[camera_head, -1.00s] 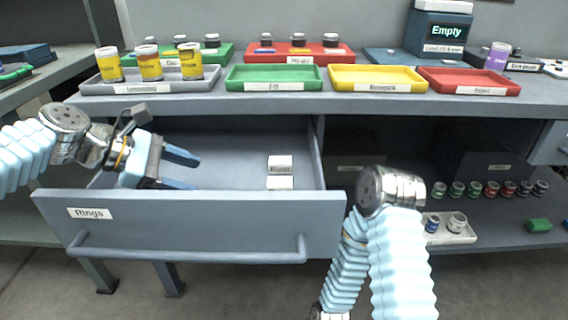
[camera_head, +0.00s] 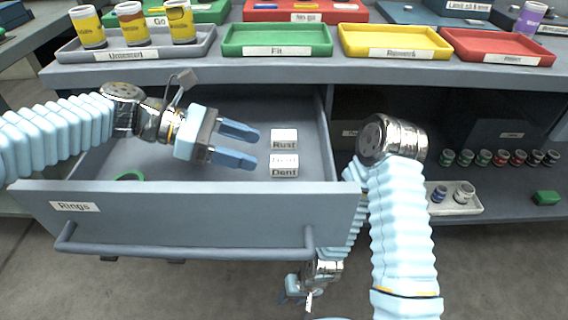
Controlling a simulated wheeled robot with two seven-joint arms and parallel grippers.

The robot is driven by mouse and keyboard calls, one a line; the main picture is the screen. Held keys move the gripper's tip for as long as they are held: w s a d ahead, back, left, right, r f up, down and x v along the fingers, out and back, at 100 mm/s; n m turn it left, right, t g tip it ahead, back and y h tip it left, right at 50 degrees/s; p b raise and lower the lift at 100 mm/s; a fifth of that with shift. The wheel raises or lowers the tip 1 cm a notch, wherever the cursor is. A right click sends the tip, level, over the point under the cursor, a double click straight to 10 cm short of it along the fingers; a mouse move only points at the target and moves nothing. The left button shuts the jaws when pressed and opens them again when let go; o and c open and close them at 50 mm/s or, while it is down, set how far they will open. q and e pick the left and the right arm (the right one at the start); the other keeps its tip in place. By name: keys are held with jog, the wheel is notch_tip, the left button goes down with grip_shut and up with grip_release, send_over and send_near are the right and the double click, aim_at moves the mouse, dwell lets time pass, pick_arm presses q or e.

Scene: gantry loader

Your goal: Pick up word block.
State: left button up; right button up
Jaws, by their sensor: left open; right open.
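Small white word blocks lie in the open drawer (camera_head: 110,212) labelled Rings. The back block (camera_head: 285,138) reads "Rust". In front of it is a block (camera_head: 284,171) reading "Dent", with another faint word on the top face behind it. My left gripper (camera_head: 252,146) is inside the drawer, just left of the blocks, open and empty, its two blue fingers pointing right toward them with a gap between. My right gripper (camera_head: 298,291) hangs low in front of the drawer, near the floor; its fingers are small and partly hidden by my arm.
Trays in grey (camera_head: 135,52), green (camera_head: 277,50), yellow (camera_head: 395,52) and red (camera_head: 498,59) line the bench. The grey one holds yellow-labelled cans. A green ring-like piece (camera_head: 129,176) lies in the drawer's left. Small jars stand on the shelf at right.

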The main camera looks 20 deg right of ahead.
aim_at(280, 160)
pick_arm(q)
jog(key=x, duration=0.7)
jog(key=shift+s+d+f+b, duration=0.15)
jog(key=shift+s+b, duration=0.15)
jog(key=shift+b, duration=0.05)
jog(key=shift+c, duration=0.2)
jog(key=c, duration=1)
